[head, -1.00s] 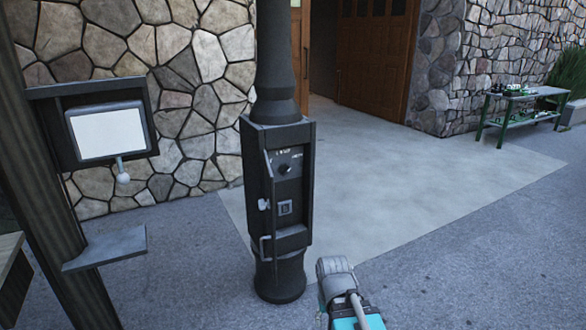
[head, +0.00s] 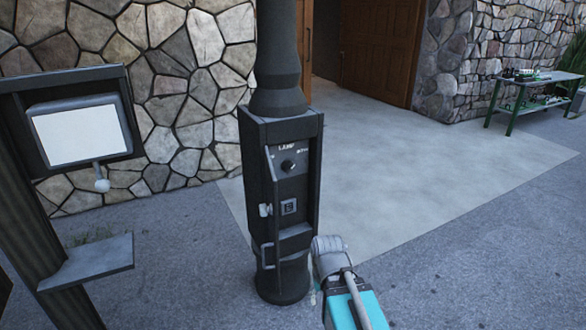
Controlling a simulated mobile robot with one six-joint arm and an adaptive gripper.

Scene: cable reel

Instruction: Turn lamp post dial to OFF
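The dark lamp post (head: 277,85) stands upright in the middle of the head view. Its base has a recessed panel marked "LAMP" with a small round black dial (head: 288,165). The dial's exact setting is too small to read. Below it are a light knob at the left edge, a small square plate and a looped handle. My arm shows at the lower middle, just right of the post's base and well below the dial. The fingertips of my gripper cannot be made out, so whether it is open or shut does not show.
At left, a post carries a white screen (head: 80,136) with a lever below it and a small shelf (head: 88,262). A green table (head: 530,103) with items stands far right by the stone wall (head: 190,75). The pavement right of the lamp post is clear.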

